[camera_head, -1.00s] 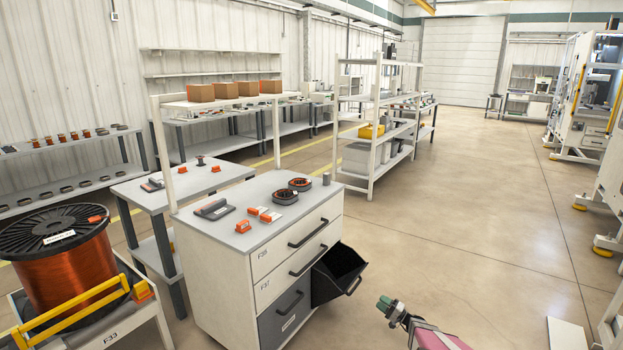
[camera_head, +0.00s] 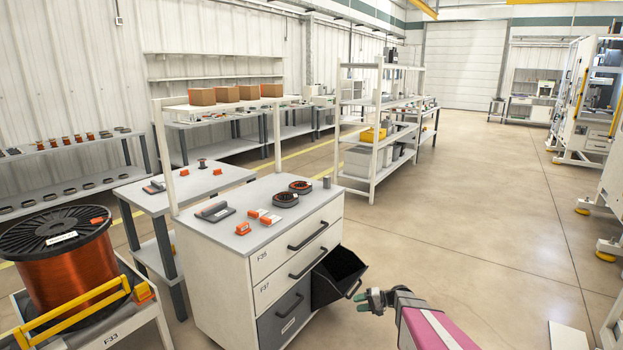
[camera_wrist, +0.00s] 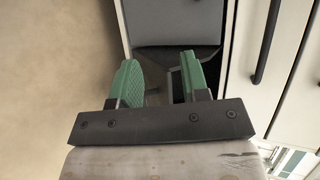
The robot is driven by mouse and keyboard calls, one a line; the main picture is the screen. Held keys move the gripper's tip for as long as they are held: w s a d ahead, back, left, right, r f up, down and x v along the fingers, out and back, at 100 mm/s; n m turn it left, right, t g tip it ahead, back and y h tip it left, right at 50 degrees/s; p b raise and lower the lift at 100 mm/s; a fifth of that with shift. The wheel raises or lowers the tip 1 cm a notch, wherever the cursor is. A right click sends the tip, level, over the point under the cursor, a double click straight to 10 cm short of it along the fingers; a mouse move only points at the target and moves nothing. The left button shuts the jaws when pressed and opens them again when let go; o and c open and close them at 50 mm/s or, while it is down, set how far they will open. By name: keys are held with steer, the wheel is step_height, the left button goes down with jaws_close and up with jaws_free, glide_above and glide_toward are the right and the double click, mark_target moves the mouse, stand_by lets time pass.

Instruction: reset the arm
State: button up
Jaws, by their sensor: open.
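My gripper (camera_head: 369,299) is low at the bottom centre of the head view, with my arm reaching in from the bottom right. It is to the right of the open dark bin (camera_head: 338,276) at the lower front of the white drawer cabinet (camera_head: 212,285), close to the bin's handle in the picture. In the wrist view its two green fingers (camera_wrist: 158,82) are apart with no object held between them. Behind them are the grey bin front and white drawer fronts (camera_wrist: 291,45). Whether the fingers touch the bin cannot be told.
On the cabinet top (camera_head: 262,197) are wire coils (camera_head: 285,199), orange parts (camera_head: 270,219) and a grey block (camera_head: 214,211). A large copper wire spool (camera_head: 68,270) stands at the left. Open floor (camera_head: 470,220) lies to the right. A shelf rack (camera_head: 377,150) stands behind.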

steer(key=s+a+r+n+g+h, duration=0.1)
steer(key=s+r+n+h, duration=0.1)
steer(key=s+r+h, duration=1.1)
steer(key=s+r, duration=0.6)
steer(key=s, duration=0.1)
steer(key=shift+s+a+r+n+g+h, duration=0.2)
steer(key=shift+s+r+n+g+h, duration=0.1)
steer(key=shift+s+r+g+h, duration=0.1)
